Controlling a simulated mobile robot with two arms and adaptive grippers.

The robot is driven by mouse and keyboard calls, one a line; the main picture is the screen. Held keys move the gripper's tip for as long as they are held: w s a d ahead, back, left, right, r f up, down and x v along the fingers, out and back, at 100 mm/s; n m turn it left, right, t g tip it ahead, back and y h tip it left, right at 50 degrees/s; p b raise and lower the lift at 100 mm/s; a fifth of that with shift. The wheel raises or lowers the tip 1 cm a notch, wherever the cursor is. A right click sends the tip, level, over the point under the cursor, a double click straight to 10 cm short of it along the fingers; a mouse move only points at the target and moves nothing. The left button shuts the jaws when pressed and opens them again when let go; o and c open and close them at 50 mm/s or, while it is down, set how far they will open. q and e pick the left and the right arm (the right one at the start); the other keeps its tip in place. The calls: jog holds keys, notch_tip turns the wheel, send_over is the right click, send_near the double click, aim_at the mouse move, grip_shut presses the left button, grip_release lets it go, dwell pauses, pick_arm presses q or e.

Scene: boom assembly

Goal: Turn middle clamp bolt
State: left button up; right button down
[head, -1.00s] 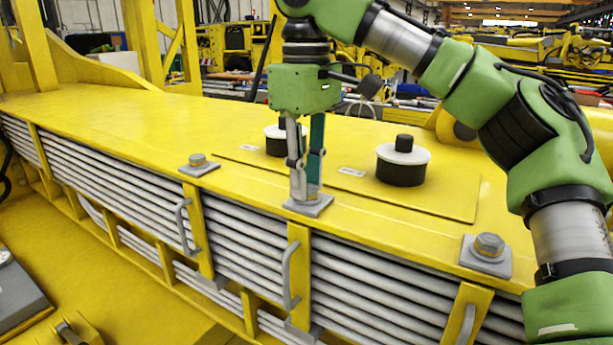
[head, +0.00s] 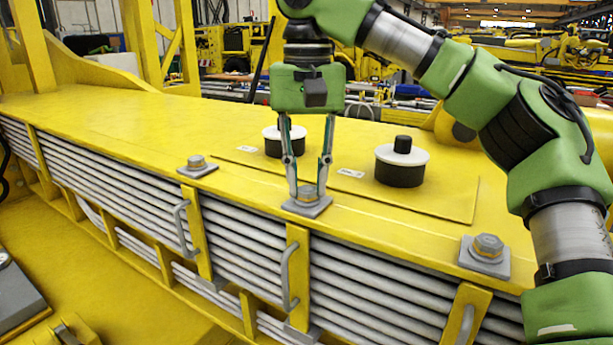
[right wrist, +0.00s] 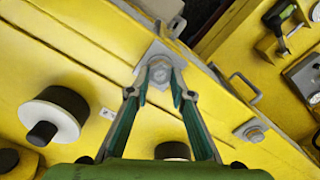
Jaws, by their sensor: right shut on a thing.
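The middle clamp bolt (head: 307,193) is a grey hex bolt on a square plate (head: 309,207) at the front edge of the yellow boom. My right gripper (head: 307,190) points straight down with its fingertips on either side of the bolt head, shut on it. In the right wrist view the bolt (right wrist: 160,72) sits between the two fingertips (right wrist: 158,90). Two more clamp bolts stand on the same edge, a left one (head: 197,162) and a right one (head: 487,246). My left gripper is not in view.
Two black cylinders with white collars, one on the right (head: 401,163) and one behind the gripper (head: 273,141), stand on a raised yellow plate. Grey tubes (head: 240,245) run along the boom's front, with grey handles (head: 290,278) on yellow uprights. The boom top at left is clear.

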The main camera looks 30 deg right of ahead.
jog(key=m, duration=0.6)
jog(key=shift+d+r, duration=0.1)
jog(key=shift+r, duration=0.1)
jog(key=m, duration=0.5)
jog(key=shift+s, duration=0.1)
jog(key=shift+m, duration=0.5)
jog(key=c, duration=2)
grip_release()
jog(key=shift+o, duration=1.1)
jog(key=shift+f, duration=0.1)
